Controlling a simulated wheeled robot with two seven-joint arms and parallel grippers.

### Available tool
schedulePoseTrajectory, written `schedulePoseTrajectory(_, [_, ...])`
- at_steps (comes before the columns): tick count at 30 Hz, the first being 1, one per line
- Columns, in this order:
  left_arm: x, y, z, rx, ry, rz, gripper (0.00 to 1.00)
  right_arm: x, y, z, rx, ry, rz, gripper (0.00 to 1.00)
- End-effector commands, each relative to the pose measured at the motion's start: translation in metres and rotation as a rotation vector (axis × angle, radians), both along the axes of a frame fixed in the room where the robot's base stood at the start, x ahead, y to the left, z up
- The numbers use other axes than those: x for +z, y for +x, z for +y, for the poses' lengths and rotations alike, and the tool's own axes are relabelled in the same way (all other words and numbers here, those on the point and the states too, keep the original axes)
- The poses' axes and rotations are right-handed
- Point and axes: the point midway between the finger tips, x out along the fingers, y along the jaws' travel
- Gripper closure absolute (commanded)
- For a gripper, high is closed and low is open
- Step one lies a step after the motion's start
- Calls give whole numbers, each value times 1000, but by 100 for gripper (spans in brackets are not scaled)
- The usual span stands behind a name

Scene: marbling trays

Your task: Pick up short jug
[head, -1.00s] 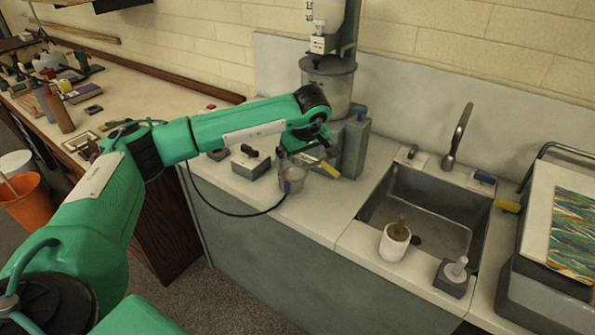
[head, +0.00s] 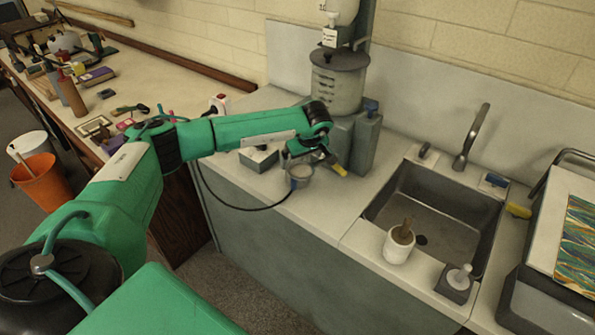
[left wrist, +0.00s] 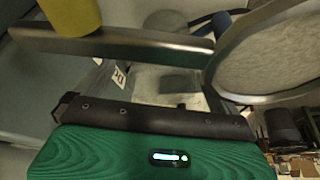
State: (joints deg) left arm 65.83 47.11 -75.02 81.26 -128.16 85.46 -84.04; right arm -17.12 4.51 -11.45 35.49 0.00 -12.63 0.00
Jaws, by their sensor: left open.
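The short jug (head: 299,178) is a small grey cup near the front edge of the counter, below the tall dispenser. My left gripper (head: 305,160) is open just above and behind it in the head view and partly hides its top. In the left wrist view a round, metal-rimmed shape at the right, likely the jug's mouth (left wrist: 275,60), lies close beside a long gripper finger (left wrist: 120,43). I cannot tell whether they touch. My right gripper is not in view.
A yellow-ended object (head: 340,170) lies right of the jug. A grey block (head: 259,158) stands to its left. The dispenser (head: 338,85) rises behind. The sink (head: 425,205), a white pot (head: 398,246) and a tray (head: 555,220) are to the right.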

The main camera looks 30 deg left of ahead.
Motion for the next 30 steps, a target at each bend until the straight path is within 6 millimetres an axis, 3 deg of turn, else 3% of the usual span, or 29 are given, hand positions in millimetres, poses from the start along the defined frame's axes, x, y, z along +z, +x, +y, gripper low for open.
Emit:
schedulePoseTrajectory(3, [-11, 0, 9, 2, 1, 4, 0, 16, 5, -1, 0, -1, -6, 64])
schedulePoseTrajectory(9, [-35, 5, 16, 0, 0, 1, 0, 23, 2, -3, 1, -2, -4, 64])
schedulePoseTrajectory(17, [-40, 6, 18, 0, 0, 0, 0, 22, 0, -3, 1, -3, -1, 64])
schedulePoseTrajectory(25, [-39, 6, 18, 0, 0, 0, 49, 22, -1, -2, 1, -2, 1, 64])
schedulePoseTrajectory(27, [-39, 6, 18, 0, 0, 0, 55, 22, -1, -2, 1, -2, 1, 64])
schedulePoseTrajectory(30, [-39, 6, 18, 0, 0, 0, 55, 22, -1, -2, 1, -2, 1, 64])
